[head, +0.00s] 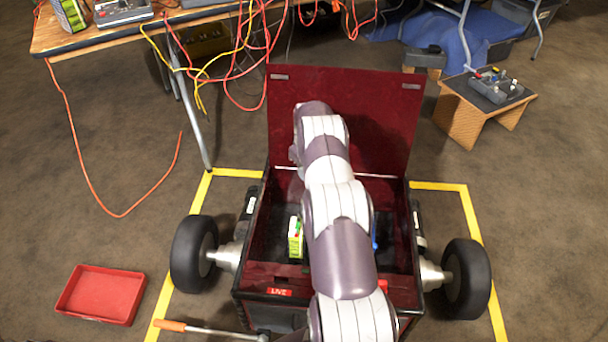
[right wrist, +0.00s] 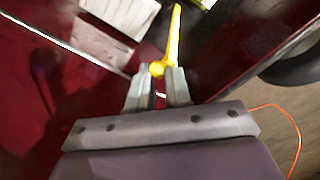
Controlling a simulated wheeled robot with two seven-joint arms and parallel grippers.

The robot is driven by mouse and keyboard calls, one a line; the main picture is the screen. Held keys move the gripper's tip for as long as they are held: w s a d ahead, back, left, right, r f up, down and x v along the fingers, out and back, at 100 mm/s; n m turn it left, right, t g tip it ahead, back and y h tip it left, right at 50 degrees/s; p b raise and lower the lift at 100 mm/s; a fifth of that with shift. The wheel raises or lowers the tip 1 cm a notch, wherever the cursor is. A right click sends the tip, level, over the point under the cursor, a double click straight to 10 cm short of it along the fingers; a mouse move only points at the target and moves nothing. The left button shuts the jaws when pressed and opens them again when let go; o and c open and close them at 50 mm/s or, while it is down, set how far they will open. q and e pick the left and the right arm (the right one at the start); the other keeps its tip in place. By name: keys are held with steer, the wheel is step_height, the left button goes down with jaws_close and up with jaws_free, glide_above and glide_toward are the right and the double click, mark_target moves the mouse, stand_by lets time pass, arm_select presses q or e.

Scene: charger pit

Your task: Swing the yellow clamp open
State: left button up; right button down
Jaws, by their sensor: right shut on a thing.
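The yellow clamp (right wrist: 173,45) shows in the right wrist view as a narrow yellow lever with a wider end. That end sits between the fingertips of my right gripper (right wrist: 157,76), which is shut on it. In the head view my right arm reaches down over the dark red open box (head: 255,240) and hides the clamp and the gripper. My left gripper is in neither view.
The box has a raised red lid (head: 390,110) and wheels on both sides. A green and white object (head: 295,238) stands inside. A red tray (head: 101,294) and an orange-handled bar (head: 185,327) lie left. Cables hang from a table (head: 110,32).

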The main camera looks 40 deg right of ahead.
steer(key=shift+s+d+f, duration=0.25)
steer(key=shift+s+f, duration=0.2)
steer(key=shift+f, duration=0.1)
steer(key=c, duration=1.5)
jaws_free()
steer(key=o, duration=0.4)
steer(key=shift+s+d, duration=0.1)
steer(key=shift+d, duration=0.05)
steer(key=shift+o, duration=0.2)
steer(key=shift+f, duration=0.1)
step_height(320, 180, up, 13)
steer(key=p, duration=1.1)
steer(key=shift+w, duration=0.2)
